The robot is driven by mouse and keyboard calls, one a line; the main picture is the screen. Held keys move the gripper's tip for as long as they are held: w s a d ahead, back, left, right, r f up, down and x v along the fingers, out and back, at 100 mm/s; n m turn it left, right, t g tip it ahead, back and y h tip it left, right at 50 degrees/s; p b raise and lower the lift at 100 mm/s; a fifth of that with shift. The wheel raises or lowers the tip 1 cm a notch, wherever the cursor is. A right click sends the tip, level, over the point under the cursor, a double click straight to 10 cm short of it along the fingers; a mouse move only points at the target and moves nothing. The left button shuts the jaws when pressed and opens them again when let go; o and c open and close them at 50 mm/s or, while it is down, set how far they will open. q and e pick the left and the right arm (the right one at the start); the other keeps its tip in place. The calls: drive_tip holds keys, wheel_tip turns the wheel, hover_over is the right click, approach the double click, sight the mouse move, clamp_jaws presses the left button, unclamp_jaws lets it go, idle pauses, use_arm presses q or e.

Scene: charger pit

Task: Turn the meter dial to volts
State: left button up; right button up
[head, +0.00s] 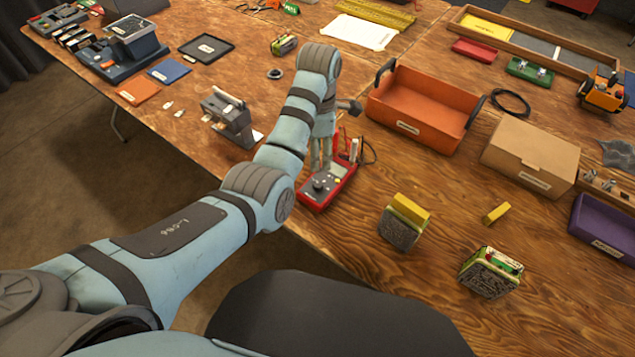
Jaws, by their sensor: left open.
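The red meter (311,197) lies on the wooden table near its front edge, with a black round dial (321,183) on its face. A pale screen shows on its upper part, and a dark cable curls at its far right corner. My left gripper (320,167) points down over the meter, just beyond the dial. Its fingers are open. I cannot tell whether they touch the dial or hang above it. The dial's marks are too small to read. My right gripper is not in view.
Two wire-like blocks with green and yellow parts (402,232) (489,275) sit at the right front. A grey device (232,122) stands left. Bare table lies between.

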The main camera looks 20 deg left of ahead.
sight(318, 184)
use_arm(q)
wheel_tip(318, 184, down, 12)
drive_tip(key=shift+r+b, duration=0.15)
drive_tip(key=shift+b, duration=1.05)
drive_tip(key=shift+c, duration=0.3)
drive_tip(key=shift+r, duration=0.1)
clamp_jaws()
